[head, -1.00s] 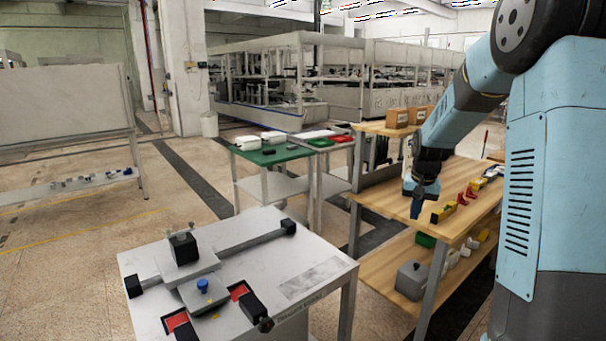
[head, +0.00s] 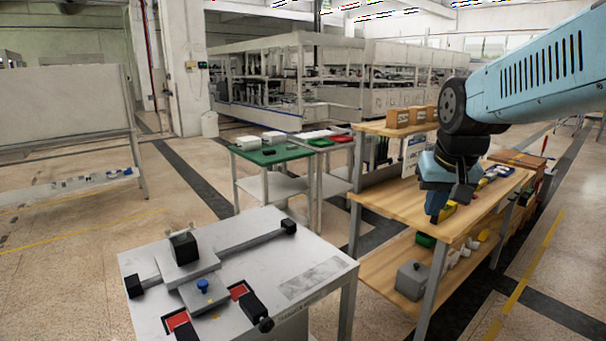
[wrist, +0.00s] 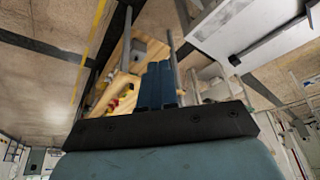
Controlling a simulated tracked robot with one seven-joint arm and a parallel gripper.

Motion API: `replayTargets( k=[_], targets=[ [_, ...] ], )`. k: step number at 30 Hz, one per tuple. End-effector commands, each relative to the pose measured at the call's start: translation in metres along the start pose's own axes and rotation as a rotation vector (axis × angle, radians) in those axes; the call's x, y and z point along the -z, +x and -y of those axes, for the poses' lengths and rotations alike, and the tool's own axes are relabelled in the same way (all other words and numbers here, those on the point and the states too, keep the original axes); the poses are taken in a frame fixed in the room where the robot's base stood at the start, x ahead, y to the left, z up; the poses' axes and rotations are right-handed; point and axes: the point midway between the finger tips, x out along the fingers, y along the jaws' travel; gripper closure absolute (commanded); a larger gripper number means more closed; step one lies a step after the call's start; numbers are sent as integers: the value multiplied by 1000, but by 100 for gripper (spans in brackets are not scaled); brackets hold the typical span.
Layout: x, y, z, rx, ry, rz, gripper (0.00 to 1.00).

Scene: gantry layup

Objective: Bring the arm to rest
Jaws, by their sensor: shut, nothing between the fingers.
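My gripper (head: 435,218) hangs at the end of my blue arm, in front of the wooden shelf bench (head: 390,192) on the right in the head view. Its fingers point down and are shut with nothing between them. In the wrist view the two dark blue fingers (wrist: 158,88) lie side by side, closed together. From the head view I cannot tell exactly how far the fingertips are from the bench top. The gripper hides some of the small items on the bench.
A metal table (head: 318,258) with a sliding fixture (head: 190,262) and red pads stands front left. A green-topped table (head: 245,156) with trays stands behind. A grey box (head: 412,278) sits on the bench's lower shelf.

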Motion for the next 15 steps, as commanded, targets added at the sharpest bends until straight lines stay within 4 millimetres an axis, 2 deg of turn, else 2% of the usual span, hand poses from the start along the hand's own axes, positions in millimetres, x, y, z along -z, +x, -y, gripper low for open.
replayTargets(
  k=[3, 9, 15],
  targets=[
    [-28, -15, 2, 8, -24, -32, 100],
    [-70, -31, 4, 22, -62, -73, 100],
    [-93, -36, 5, 32, -84, -97, 100]
  ],
)
